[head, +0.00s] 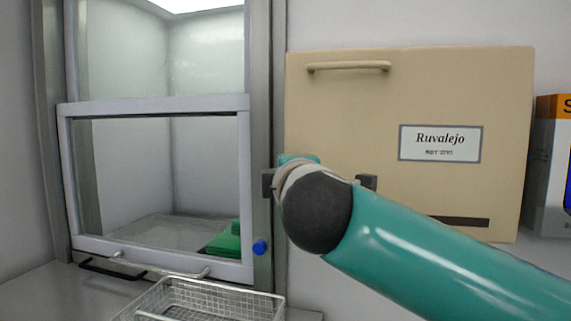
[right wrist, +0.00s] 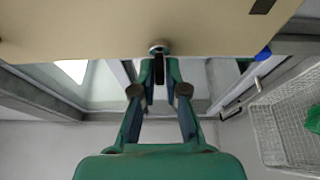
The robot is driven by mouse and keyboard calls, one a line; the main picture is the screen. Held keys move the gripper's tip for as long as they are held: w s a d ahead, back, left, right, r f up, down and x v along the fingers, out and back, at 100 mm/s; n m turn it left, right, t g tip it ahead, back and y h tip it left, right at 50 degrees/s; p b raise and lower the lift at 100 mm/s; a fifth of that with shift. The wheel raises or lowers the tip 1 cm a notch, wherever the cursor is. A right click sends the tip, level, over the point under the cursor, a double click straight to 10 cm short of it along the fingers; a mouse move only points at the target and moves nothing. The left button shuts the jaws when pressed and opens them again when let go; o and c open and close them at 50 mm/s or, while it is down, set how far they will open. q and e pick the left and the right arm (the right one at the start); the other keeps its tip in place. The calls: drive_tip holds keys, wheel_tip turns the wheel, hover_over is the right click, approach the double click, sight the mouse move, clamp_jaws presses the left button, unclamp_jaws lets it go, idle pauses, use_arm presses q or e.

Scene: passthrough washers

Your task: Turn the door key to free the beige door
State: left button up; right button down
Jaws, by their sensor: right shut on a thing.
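The beige door (head: 340,110) is closed-looking and upright at the right, with a bar handle (head: 348,67) at its top and a "Ruvalejo" label (head: 440,143). In the right wrist view the beige door (right wrist: 100,25) fills the top. A silver round lock (right wrist: 158,47) sits at its edge, with the dark door key (right wrist: 159,70) pointing out of it. My right gripper (right wrist: 160,75) is shut on the key, one fingertip on each side. In the head view my teal arm hides the key and the fingertips. My left gripper is out of view.
A green thing (head: 224,240) lies behind the glass. A wire basket (head: 205,300) stands in front. A box (head: 553,165) is at the far right.

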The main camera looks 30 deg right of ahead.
drive_tip(key=shift+a+f, duration=0.1)
drive_tip(key=shift+f, duration=0.1)
drive_tip(key=c, duration=1.3)
unclamp_jaws()
drive_tip(key=shift+w, duration=0.15)
drive_tip(key=shift+o, duration=0.2)
drive_tip(key=shift+r, duration=0.1)
drive_tip(key=v, duration=1.2)
